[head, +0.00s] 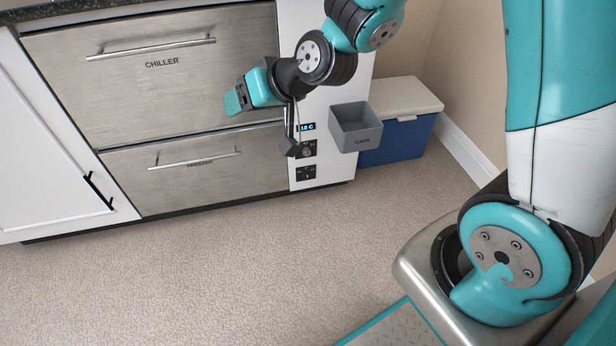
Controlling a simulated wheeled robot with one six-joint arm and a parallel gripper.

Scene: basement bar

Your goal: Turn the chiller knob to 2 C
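The chiller's white control panel (331,101) is right of the steel drawers. Its small lit display (308,127) appears to read 1.8 C, though the first digit is hard to make out. A dark knob plate (308,149) sits just below it, partly hidden by a dark block on a thin stalk at my wrist. The knob's pointer is too small to read. A second dark plate (306,172) is lower down. My gripper (236,101) appears as the teal end pointing left, in front of the chiller drawer and up-left of the knob. Its finger gap is not clear.
The drawers are marked CHILLER (162,63) and FREEZER (200,163), with bar handles standing out. A small grey open bin (357,138) juts out right of the knobs. A blue cooler (398,142) with a white lid stands behind it. The floor (200,270) in front is clear.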

